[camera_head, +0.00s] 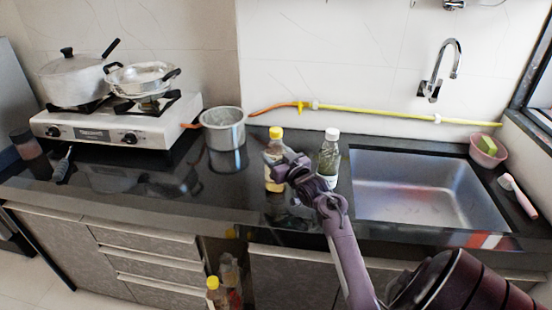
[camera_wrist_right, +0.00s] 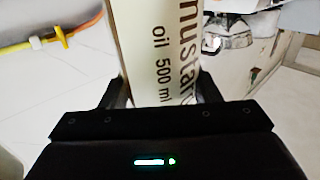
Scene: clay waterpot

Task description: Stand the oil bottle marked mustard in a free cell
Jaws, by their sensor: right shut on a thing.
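The mustard oil bottle (camera_head: 273,172) has a yellow cap and a pale label, and it is upright at the counter's middle. My right gripper (camera_head: 290,172) is shut on it and covers part of its right side. In the right wrist view, the bottle's label (camera_wrist_right: 160,55) reads "mustard oil 500 ml" between the two fingers. I cannot tell whether its base touches the counter. Below the counter, an open gap holds another yellow-capped bottle (camera_head: 213,292) and a clear bottle (camera_head: 229,270). Cells there cannot be made out. My left gripper is out of view.
A white-capped bottle (camera_head: 329,156) stands close to the right of my gripper. A steel pot (camera_head: 223,130) stands to the left, and a gas stove (camera_head: 110,127) with two pans is farther left. The sink (camera_head: 425,190) is at right. The counter's front left of the bottle is clear.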

